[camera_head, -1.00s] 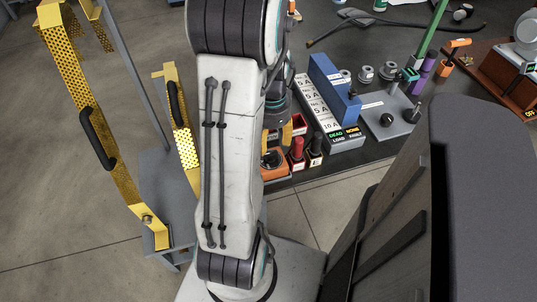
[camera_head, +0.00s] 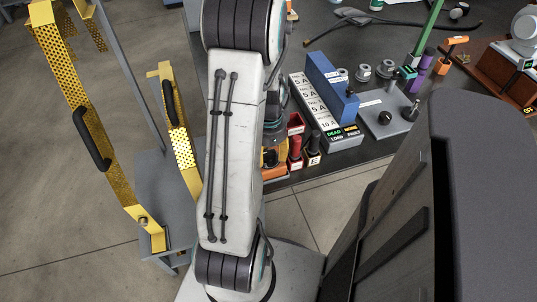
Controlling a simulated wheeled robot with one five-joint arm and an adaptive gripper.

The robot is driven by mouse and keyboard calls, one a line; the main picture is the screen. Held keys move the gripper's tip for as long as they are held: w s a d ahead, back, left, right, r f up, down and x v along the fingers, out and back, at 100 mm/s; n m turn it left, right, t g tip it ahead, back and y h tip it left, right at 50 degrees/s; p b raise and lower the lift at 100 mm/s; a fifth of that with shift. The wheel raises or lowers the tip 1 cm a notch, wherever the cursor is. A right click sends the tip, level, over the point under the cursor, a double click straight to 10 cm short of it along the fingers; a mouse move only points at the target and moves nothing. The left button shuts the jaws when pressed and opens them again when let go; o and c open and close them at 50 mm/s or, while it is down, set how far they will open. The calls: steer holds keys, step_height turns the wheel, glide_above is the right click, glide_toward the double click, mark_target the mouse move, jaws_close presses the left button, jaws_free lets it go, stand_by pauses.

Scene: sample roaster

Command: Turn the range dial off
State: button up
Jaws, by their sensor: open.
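An orange meter (camera_head: 275,172) lies at the near edge of the dark bench, just right of my arm. Its dark range dial (camera_head: 269,158) is partly covered by my arm and gripper, and I cannot read its setting. My gripper (camera_head: 273,146) is open and mostly hidden behind my forearm. It is low over the meter, close to the dial. I cannot tell whether it touches it.
Red and black plugs (camera_head: 295,150) stand beside the meter. A grey block with a DEAD/NONE label (camera_head: 342,143), a blue block (camera_head: 328,82) and a grey plate with knobs (camera_head: 388,112) stand farther right. A yellow perforated frame (camera_head: 75,110) stands left.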

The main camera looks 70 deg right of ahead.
steer(key=shift+f, duration=0.1)
jaws_close()
stand_by(0.6)
